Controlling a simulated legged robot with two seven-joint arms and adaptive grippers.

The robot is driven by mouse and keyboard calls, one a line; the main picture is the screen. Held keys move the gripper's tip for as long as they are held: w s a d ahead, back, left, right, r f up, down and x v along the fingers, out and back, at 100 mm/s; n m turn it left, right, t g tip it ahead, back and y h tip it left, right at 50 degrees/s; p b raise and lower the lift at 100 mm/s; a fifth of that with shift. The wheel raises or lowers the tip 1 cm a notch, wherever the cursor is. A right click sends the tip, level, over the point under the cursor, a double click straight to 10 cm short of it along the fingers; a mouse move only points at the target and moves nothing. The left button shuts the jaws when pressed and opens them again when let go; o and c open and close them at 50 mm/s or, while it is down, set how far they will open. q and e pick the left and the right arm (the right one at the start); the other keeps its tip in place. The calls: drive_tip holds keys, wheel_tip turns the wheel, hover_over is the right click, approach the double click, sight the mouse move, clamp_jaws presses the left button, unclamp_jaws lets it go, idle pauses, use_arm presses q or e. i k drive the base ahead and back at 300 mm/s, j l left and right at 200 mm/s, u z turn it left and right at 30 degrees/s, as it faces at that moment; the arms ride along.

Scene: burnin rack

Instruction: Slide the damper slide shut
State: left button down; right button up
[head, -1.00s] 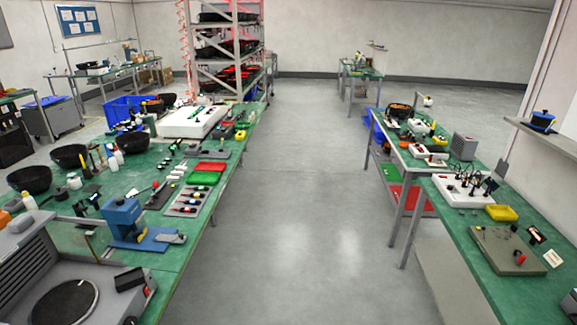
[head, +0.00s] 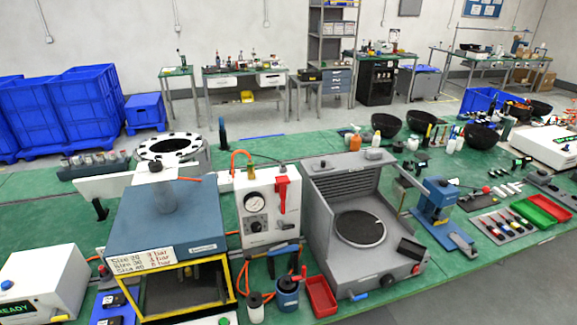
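I cannot pick out the damper slide with certainty. A grey booth (head: 318,215) with a louvred back stands on the green bench, with a dark round plate (head: 360,229) on its floor. On the booth's top edge sits a small light block (head: 374,154), which may be part of a slide; its position is too small to read. Neither of my grippers is in view.
Left of the booth are a white regulator box (head: 265,212) with a gauge and red lever, and a blue press (head: 168,215) with a yellow frame. A red tray (head: 320,297) lies in front. A blue fixture (head: 437,203) stands to the right.

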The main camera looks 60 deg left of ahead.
sight(323, 166)
drive_tip(key=u, duration=1.7)
